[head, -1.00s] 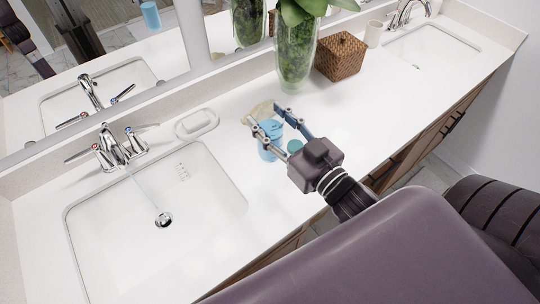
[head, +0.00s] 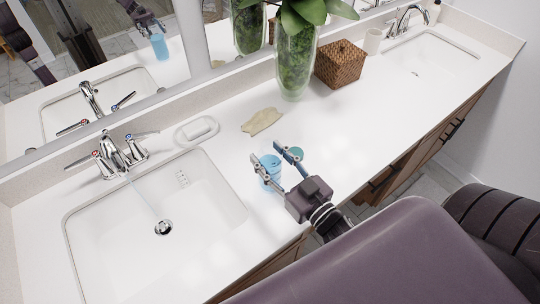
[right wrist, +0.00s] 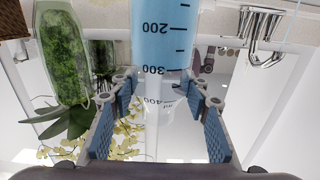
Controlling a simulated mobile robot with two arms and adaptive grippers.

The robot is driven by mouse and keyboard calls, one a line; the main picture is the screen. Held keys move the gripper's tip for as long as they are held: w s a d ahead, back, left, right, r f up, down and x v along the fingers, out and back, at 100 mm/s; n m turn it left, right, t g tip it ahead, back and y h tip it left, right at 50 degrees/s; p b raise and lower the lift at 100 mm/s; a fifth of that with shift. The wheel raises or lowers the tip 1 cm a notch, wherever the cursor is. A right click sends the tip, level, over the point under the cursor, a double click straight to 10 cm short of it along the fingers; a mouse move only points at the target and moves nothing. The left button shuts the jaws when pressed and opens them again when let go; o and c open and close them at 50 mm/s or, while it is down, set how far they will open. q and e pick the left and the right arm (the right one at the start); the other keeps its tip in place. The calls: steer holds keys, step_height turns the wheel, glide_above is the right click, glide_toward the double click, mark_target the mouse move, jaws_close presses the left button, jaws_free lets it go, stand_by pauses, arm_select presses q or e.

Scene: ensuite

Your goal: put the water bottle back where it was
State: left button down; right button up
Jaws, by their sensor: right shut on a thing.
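The water bottle (head: 271,168) is a translucent blue container with dark volume marks. My right gripper (head: 274,157) is shut on it near the front of the counter, beside the left sink. The fingers cover part of the bottle in the head view. In the right wrist view the bottle (right wrist: 165,38) stands between the two blue-padded fingers, with its marks showing. I cannot tell whether its base touches the counter. The bottle also shows in the mirror. My left gripper is not in view.
A beige cloth (head: 262,121) and a soap dish (head: 197,130) lie behind the bottle. A teal round thing (head: 298,153) is beside my gripper. Water runs into the left sink (head: 100,235). A glass vase (head: 296,65) and wicker box (head: 340,66) stand farther back. The counter's right-middle is clear.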

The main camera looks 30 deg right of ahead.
steer(key=o, duration=1.5)
steer(key=shift+f, duration=0.1)
steer(key=shift+s+d+b, duration=0.3)
steer(key=shift+s+b, duration=0.3)
steer(key=shift+s, duration=1.4)
steer(key=shift+s+d+b, duration=0.25)
steer(key=shift+s+b, duration=0.3)
steer(key=shift+s, duration=1.45)
steer(key=shift+s+d+b, duration=0.3)
steer(key=shift+s+b, duration=0.3)
steer(key=shift+s, duration=1.4)
